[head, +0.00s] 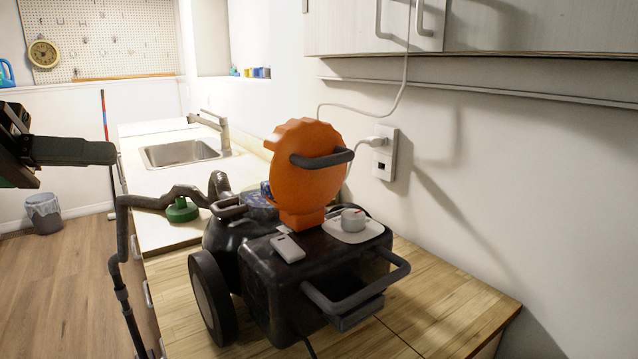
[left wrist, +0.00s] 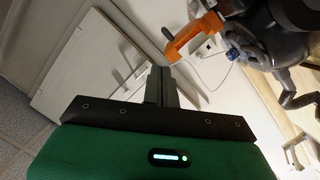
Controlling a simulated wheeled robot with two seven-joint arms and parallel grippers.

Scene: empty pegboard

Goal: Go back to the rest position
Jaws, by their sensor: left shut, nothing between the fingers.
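My left gripper (head: 112,153) comes in from the left edge in the head view, in the air left of the counter. Its fingers are together and hold nothing. In the left wrist view the closed fingers (left wrist: 160,85) show above the green gripper body. The gripper is apart from the vacuum cleaner and touches nothing that I can see. My right gripper is not in view.
A black vacuum cleaner (head: 310,300) stands on the wooden counter (head: 450,305), with an orange object (head: 305,175), a small white device (head: 287,248) and a cup (head: 353,219) on top. Its hose hangs at the left. White cabinets (head: 540,25) overhang the counter. Open floor lies left.

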